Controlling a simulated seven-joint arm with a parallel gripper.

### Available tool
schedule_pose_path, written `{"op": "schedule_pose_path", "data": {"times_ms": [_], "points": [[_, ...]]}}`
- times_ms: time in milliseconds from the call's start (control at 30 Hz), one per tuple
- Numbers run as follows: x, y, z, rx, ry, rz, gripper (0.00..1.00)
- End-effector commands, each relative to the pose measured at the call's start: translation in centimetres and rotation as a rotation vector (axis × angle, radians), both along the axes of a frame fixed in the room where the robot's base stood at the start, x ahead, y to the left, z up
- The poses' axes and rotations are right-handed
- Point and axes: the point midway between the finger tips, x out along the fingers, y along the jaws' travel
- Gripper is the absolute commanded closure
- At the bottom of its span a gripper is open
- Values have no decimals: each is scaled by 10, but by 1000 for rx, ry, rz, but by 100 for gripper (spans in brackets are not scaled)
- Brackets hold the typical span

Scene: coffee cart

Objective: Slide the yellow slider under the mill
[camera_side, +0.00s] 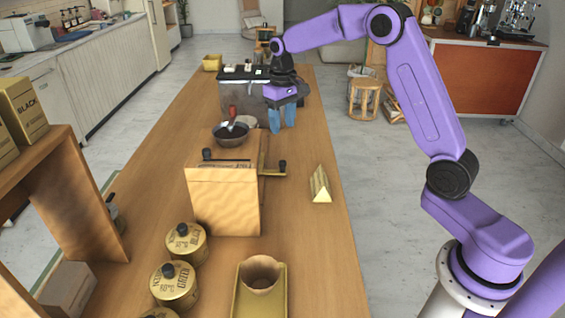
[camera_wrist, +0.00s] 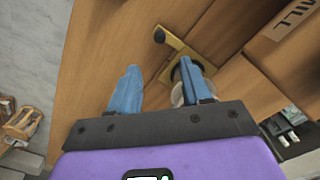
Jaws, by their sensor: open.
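The mill is a wooden box (camera_side: 223,198) with a dark bowl on top. Part of it, lettered "MILL", shows at the upper right of the wrist view (camera_wrist: 292,35). The yellow slider (camera_side: 270,174) is a brass-coloured piece with a black knob, sticking out to the right of the mill in the side view. In the wrist view the slider (camera_wrist: 179,46) lies ahead of the fingers; a round, pale cup-like shape by it is partly hidden by the right finger. My gripper (camera_side: 283,117) is open, blue fingers pointing down, behind the slider in the side view. It holds nothing (camera_wrist: 163,92).
A yellow tray (camera_side: 239,302) with a brown cup stands at the front. Several gold canisters (camera_side: 187,243) stand front left. A yellow prism (camera_side: 320,184) lies near the right edge. A dark machine (camera_side: 241,94) stands behind the mill. The counter's right strip is mostly clear.

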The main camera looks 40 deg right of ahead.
Motion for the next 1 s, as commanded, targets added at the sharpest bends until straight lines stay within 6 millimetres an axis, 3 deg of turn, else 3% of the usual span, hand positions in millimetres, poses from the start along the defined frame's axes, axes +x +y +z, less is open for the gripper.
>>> {"op": "schedule_pose_path", "data": {"times_ms": [600,800,1000], "points": [[-1,0,-114,0,5,-1,52],[0,0,-133,0,1,0,52],[0,0,-139,0,0,0,52]]}}
